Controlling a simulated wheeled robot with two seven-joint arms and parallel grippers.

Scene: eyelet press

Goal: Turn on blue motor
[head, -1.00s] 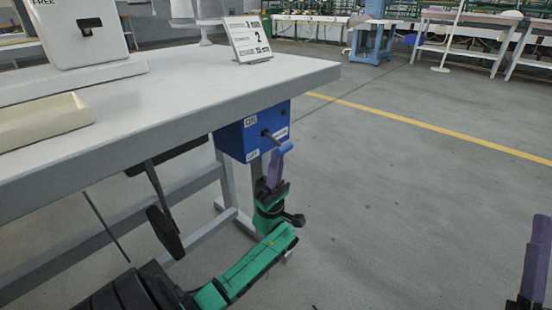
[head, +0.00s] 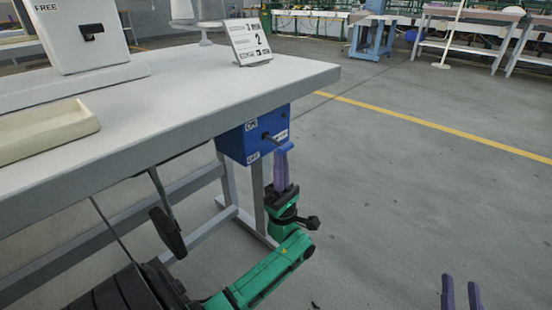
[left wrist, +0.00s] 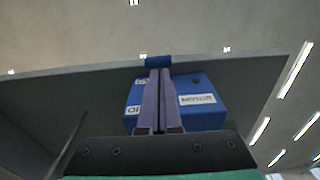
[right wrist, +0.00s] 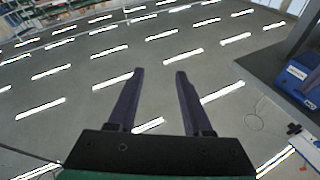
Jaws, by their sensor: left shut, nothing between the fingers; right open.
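The blue motor box (head: 254,134) hangs under the table's right end, with white labels and a dark rod (head: 271,138) sticking out of its front. My left gripper (head: 284,150) is shut and empty, pointing up just in front of the box's lower right. The box also shows behind the fingers in the left wrist view (left wrist: 205,115), where a blue piece (left wrist: 158,62) sits at the fingertips. I cannot tell whether the fingers touch the box. My right gripper (head: 461,280) is open and empty, low at the right. The box also shows in the right wrist view (right wrist: 297,80).
The white table (head: 200,85) carries a cream tray (head: 45,130), a white machine (head: 75,35) and a sign (head: 247,42). Its grey legs (head: 229,185) and a dark pedal (head: 167,230) are below. The floor to the right is clear.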

